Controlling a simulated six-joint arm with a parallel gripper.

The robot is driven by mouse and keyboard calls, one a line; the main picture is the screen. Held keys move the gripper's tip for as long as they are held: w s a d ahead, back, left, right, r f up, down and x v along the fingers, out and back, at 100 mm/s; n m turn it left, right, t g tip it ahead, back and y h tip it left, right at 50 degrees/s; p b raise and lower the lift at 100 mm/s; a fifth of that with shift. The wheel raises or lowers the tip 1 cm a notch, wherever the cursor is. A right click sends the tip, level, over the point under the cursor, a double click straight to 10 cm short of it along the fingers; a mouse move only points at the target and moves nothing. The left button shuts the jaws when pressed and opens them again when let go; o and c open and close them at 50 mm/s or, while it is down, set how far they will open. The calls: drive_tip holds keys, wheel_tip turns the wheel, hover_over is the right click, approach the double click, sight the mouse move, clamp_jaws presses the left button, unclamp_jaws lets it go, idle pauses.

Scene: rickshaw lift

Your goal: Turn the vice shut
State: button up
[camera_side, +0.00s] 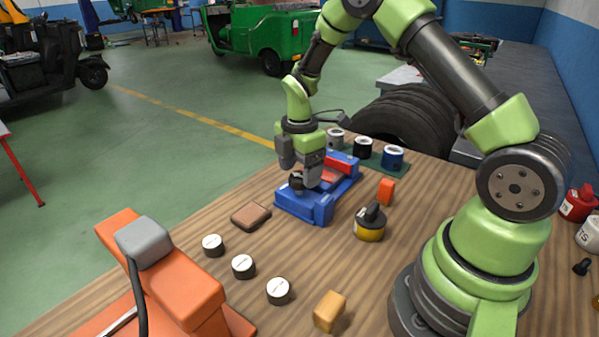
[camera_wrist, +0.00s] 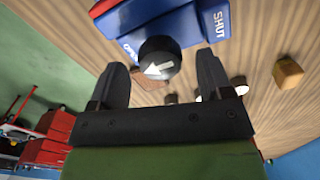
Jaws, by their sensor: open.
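The blue vice (camera_side: 318,207) with a red part (camera_side: 337,169) stands on the wooden bench, below my gripper (camera_side: 302,183). In the wrist view its blue body (camera_wrist: 180,22) shows at the top, with the word SHUT on the right side and a partly hidden label on the left. A round black knob (camera_wrist: 161,52) with a white arrow pointing roughly left is on its near end. My gripper's two dark fingers (camera_wrist: 162,66) are apart, one on each side of the knob, with visible gaps. In the side view the fingers partly hide the knob.
An orange machine (camera_side: 170,272) is at front left; cups (camera_side: 392,158) stand behind.

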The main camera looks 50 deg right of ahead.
drive_tip(key=shift+f, duration=0.6)
drive_tip(key=c, duration=0.9)
drive_tip(key=shift+c, duration=0.2)
